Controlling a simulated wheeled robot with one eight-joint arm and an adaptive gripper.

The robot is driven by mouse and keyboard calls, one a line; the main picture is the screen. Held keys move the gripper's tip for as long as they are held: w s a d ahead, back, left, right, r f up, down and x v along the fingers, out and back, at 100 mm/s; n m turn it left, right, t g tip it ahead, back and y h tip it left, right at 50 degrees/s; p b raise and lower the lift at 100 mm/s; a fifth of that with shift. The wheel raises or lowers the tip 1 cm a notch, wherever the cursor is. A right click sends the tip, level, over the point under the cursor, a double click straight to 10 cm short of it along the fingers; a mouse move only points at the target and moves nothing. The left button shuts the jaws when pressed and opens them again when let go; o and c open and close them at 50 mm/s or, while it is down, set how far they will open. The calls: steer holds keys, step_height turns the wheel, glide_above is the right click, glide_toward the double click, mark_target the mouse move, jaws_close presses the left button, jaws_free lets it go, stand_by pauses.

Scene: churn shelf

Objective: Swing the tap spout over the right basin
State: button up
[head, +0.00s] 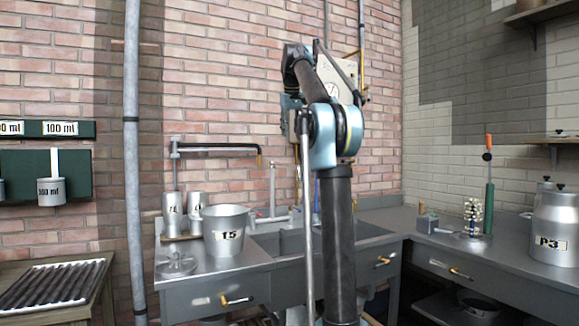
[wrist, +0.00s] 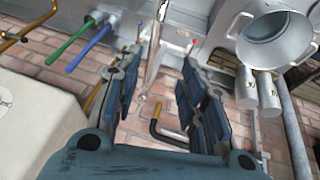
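The sink (head: 292,243) is set in the grey counter, with its middle hidden behind my arm. Part of its right basin (head: 368,231) shows to the right of my arm. A pale upright tap pipe (head: 272,188) with a red part low beside it stands behind the sink. In the wrist view a slim silver piece, apparently the tap spout (wrist: 155,50), shows between and beyond my fingers; contact is not visible. My gripper (wrist: 166,52) has its two fingers spread apart and appears empty. In the head view its fingers are hidden by my arm.
A bucket marked 15 (head: 226,232) stands left of the sink, with small cups (head: 196,201) behind it. A black wall arm with an orange tip (head: 222,148) reaches above them. Green (wrist: 68,48) and blue (wrist: 88,52) rods show near my gripper. Can P3 (head: 555,230) stands right.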

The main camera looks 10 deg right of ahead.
steer(key=x, duration=0.5)
steer(key=w+x, duration=0.1)
steer(key=x, duration=0.5)
steer(key=w+r+x, duration=0.1)
steer(key=x, duration=0.5)
steer(key=shift+w, duration=0.1)
steer(key=shift+r, duration=0.1)
steer(key=shift+c, duration=0.3)
jaws_close()
